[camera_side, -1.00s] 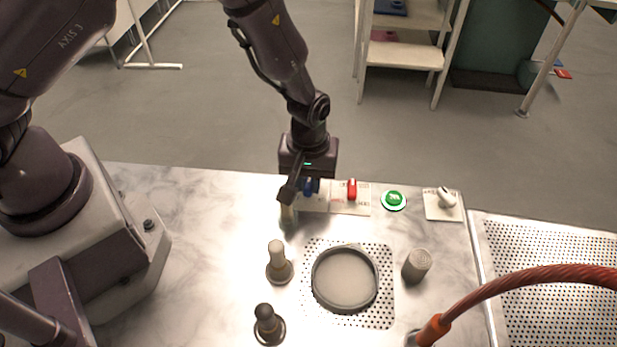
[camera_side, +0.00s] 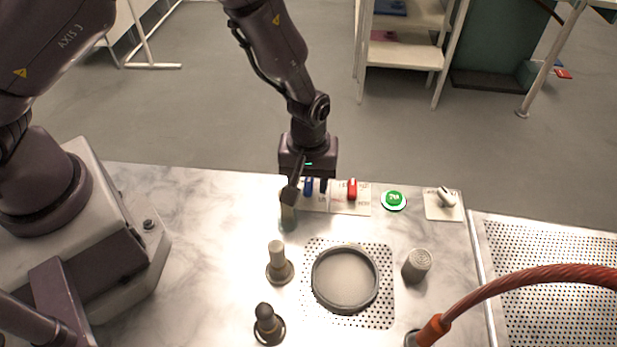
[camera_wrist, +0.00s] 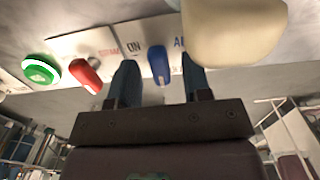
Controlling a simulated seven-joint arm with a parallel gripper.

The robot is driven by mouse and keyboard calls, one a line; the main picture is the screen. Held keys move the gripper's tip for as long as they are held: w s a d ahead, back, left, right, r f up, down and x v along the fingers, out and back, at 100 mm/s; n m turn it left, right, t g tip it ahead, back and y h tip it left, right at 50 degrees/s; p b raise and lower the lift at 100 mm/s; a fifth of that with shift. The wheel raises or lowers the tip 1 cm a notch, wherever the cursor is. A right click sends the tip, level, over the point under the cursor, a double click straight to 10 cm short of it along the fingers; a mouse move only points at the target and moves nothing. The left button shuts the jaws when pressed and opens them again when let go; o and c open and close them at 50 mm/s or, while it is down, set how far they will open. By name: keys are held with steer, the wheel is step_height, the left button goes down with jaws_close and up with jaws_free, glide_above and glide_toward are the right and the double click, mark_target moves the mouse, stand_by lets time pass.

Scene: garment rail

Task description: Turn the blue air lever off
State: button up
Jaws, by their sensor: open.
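The blue air lever (camera_side: 309,186) stands on a white labelled plate near the table's back edge; its blue handle also shows in the wrist view (camera_wrist: 158,63). My gripper (camera_wrist: 158,85) is open, with one finger on each side of the blue lever and a visible gap to it on both sides. In the side view my gripper (camera_side: 308,184) is low over the plate and partly hides it. An "ON" label shows beside the lever in the wrist view; the other label is partly covered.
A red lever (camera_side: 352,189) is just right of the blue one, then a green button (camera_side: 394,200) and a white switch (camera_side: 446,197). A round dish (camera_side: 345,279) and several knobs are nearer.

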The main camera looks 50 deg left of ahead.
mark_target(308, 183)
step_height(308, 183, up, 13)
stand_by(0.4)
steer(key=s+a+r+m+t, duration=0.2)
steer(key=s+a+r+m, duration=0.2)
steer(key=s+a+r, duration=0.2)
steer(key=s+a+r+m+t, duration=0.3)
steer(key=s+a+r+m, duration=0.2)
steer(key=s+r, duration=0.5)
step_height(308, 183, up, 4)
steer(key=shift+s+a+r+t, duration=0.1)
steer(key=shift+s+a+t, duration=0.2)
steer(key=shift+s+a, duration=0.1)
stand_by(1.3)
